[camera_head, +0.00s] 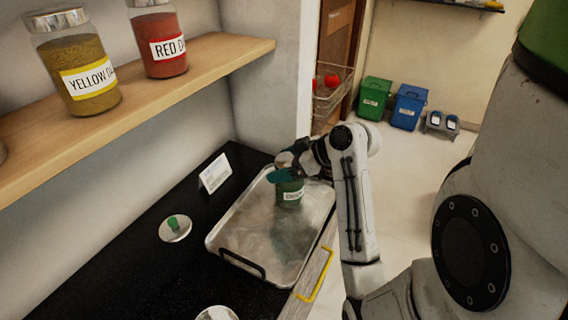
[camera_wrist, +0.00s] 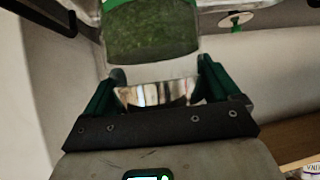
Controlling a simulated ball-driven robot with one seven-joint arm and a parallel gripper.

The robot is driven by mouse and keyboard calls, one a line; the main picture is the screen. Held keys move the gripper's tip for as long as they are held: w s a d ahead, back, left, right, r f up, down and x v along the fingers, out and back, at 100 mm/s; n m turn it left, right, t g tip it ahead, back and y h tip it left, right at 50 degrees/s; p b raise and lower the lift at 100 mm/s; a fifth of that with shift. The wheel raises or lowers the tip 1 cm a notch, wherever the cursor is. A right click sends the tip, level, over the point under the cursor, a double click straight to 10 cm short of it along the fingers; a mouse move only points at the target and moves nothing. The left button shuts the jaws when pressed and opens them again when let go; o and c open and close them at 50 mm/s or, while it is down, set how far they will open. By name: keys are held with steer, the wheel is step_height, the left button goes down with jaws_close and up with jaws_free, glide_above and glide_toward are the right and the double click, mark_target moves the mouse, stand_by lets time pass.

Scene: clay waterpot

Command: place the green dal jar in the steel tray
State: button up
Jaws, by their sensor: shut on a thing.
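The green dal jar (camera_head: 290,193) is upright over the far part of the steel tray (camera_head: 225,228), its white label partly visible. My gripper (camera_head: 285,170) is above it, shut on its shiny lid. In the wrist view, the jar's green contents (camera_wrist: 150,32) lie beyond the lid, and my gripper (camera_wrist: 155,90) has a green finger on each side of the lid. I cannot tell whether the jar's base touches the tray floor. The tray lies on the black counter and holds nothing else that I can see.
A yellow dal jar (camera_head: 82,75) and a red dal jar (camera_head: 160,45) stand on the wooden shelf (camera_head: 215,55). A white card (camera_head: 215,173) and a round lid with a green knob (camera_head: 175,228) sit left of the tray. Green (camera_head: 375,97) and blue bins (camera_head: 408,106) stand beyond.

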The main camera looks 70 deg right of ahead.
steer(key=o, duration=1.8)
steer(key=shift+f, duration=0.1)
steer(key=shift+s+r, duration=0.15)
steer(key=shift+r, duration=0.2)
steer(key=p+v, duration=0.1)
steer(key=v, duration=1)
steer(key=shift+s+r, duration=0.15)
steer(key=shift+s, duration=0.1)
